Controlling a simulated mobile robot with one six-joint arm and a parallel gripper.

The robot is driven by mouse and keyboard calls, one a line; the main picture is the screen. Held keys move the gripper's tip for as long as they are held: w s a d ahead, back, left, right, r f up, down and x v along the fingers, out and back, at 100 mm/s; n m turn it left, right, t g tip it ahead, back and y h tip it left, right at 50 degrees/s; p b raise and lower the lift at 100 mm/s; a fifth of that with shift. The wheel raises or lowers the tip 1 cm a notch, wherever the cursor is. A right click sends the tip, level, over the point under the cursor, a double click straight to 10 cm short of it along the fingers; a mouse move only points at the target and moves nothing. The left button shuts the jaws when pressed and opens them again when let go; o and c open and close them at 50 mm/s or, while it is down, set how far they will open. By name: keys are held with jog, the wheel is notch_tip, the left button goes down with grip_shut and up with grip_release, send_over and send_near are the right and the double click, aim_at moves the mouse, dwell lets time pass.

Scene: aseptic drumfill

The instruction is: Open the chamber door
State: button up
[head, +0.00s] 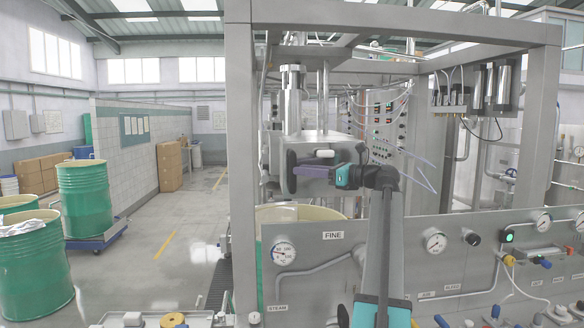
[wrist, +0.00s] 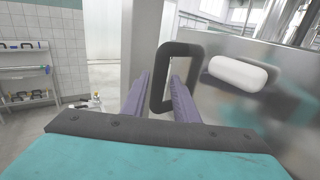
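The chamber (head: 312,142) is a steel box at the centre of the head view. Its door (wrist: 265,112) fills the right of the wrist view as a shiny steel panel. A black D-shaped handle (wrist: 181,48) stands out from the door. My gripper (head: 312,164) is at the chamber front. In the wrist view, its two purple-grey fingers (wrist: 161,70) are apart. The handle's near bar lies between them, and the right finger reaches into the handle's opening. I see a gap beside the bar, so the fingers do not look closed on it. The door looks shut.
A white rounded block (wrist: 239,72) sits on the door right of the handle. A steel frame post (head: 241,120) stands left of the chamber. A gauge panel (head: 470,260) runs below right. Green drums (head: 86,200) stand far left, with open floor (head: 175,235) between.

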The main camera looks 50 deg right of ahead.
aim_at(293, 188)
jog(key=shift+p+x, duration=0.6)
jog(key=shift+x, duration=1.85)
